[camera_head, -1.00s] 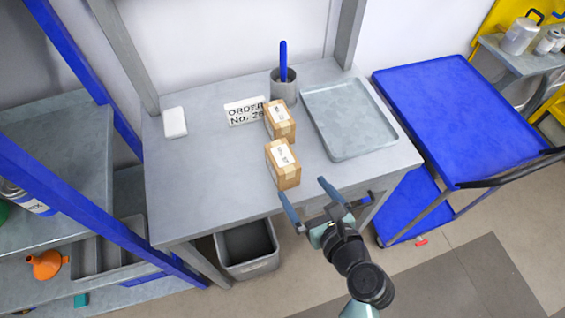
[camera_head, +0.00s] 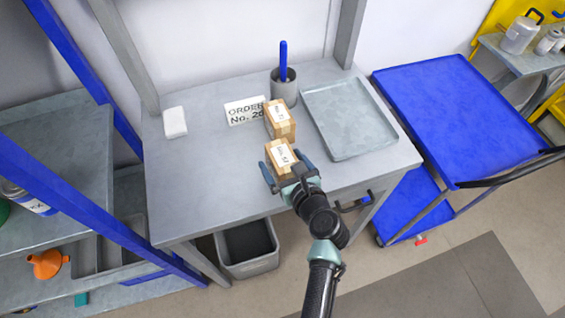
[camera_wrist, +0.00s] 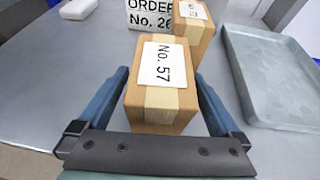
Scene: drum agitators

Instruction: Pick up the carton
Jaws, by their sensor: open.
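The near carton (camera_head: 277,155) is a small brown box with tape and a white label, standing on the grey table. In the wrist view this carton (camera_wrist: 160,98) reads "No. 57". My gripper (camera_head: 287,170) is open, with one blue finger on each side of the near carton; in the wrist view the gripper (camera_wrist: 160,105) shows a narrow gap on both sides. A second carton (camera_head: 279,122) stands just behind it, and it also shows in the wrist view (camera_wrist: 196,25); its label is too small to read.
A grey tray (camera_head: 350,152) lies right of the cartons. An order sign (camera_head: 244,111), a cup (camera_head: 284,88) with a blue object, and a white block (camera_head: 174,122) stand behind and left. The table's left part is clear. A blue cart (camera_head: 445,105) stands at right.

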